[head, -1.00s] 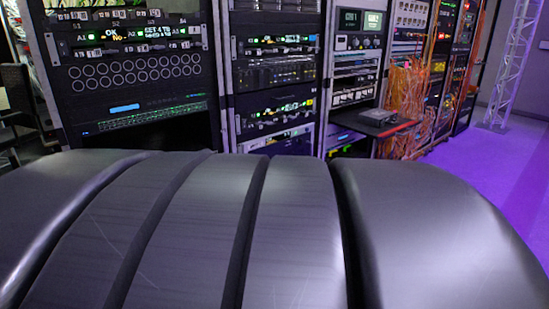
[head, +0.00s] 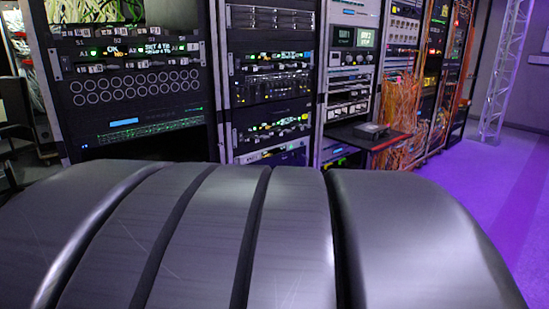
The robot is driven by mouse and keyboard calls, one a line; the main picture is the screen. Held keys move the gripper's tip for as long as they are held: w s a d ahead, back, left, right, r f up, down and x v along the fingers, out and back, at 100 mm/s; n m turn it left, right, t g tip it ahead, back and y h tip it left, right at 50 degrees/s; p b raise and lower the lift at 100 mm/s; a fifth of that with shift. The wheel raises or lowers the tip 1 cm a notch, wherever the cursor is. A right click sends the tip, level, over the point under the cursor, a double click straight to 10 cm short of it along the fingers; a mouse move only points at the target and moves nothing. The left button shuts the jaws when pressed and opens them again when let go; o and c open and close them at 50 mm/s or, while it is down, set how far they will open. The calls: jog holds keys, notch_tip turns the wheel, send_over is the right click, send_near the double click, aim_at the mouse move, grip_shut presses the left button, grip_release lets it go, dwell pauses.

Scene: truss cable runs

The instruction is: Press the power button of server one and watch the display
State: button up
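Several equipment racks stand in a row across the head view. The left rack holds a unit with small lit displays (head: 120,50) showing green and white text, partly too small to read. The second rack holds server-like units (head: 272,88) with green lights. The third rack has a unit with a pale green display (head: 368,37). I cannot tell which unit is server one, and no power button can be made out. My gripper is not in view. A large dark ribbed body fills the lower half and hides what is below.
A pull-out shelf (head: 350,133) with a grey box (head: 371,130) on it juts from the third rack. Orange cables (head: 398,110) hang beside it. A white truss (head: 503,75) stands at the right. Purple-lit floor (head: 480,175) is clear at the right.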

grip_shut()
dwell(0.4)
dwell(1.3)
